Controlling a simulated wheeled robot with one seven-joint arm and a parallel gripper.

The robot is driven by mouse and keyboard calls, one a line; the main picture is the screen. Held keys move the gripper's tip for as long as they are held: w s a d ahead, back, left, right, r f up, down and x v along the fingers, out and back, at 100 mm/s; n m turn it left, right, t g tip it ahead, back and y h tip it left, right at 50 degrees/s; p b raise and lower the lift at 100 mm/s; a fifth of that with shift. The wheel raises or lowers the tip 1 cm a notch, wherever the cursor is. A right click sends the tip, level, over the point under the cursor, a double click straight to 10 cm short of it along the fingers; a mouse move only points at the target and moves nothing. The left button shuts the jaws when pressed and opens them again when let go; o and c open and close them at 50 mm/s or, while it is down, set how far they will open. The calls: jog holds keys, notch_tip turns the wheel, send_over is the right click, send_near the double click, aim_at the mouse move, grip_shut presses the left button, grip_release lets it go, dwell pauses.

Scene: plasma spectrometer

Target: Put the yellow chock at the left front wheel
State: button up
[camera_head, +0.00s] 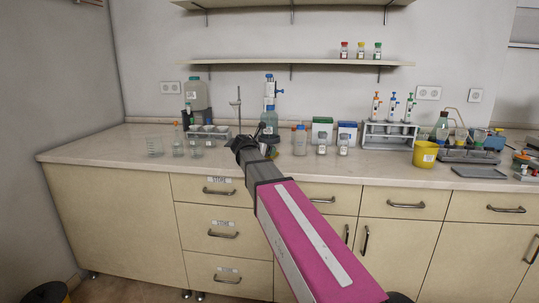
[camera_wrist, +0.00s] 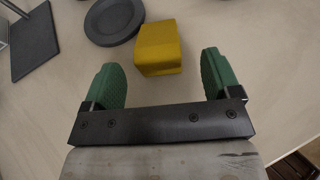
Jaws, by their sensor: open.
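A yellow block, which looks like the chock (camera_wrist: 158,46), lies on the pale benchtop in the wrist view. My gripper (camera_wrist: 161,68) is open, with its green fingers apart. The block lies beyond and between the fingertips, and I see no finger touching it. In the head view my gripper (camera_head: 246,148) is over the bench near the middle, and I cannot make out the block there. Small dark wheels or feet show under the cabinets at the lower left (camera_head: 93,274) and below the drawers (camera_head: 187,294). I cannot tell which is the left front wheel.
A dark round plate (camera_wrist: 112,20) lies close left of the block, and a dark stand base (camera_wrist: 42,46) is farther left. A yellow bucket (camera_head: 425,154) is at right. The bench's left front is clear.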

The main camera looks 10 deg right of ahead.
jog(key=x, duration=0.4)
jog(key=shift+w+a+r, duration=0.1)
jog(key=c, duration=1.1)
jog(key=shift+r, duration=0.15)
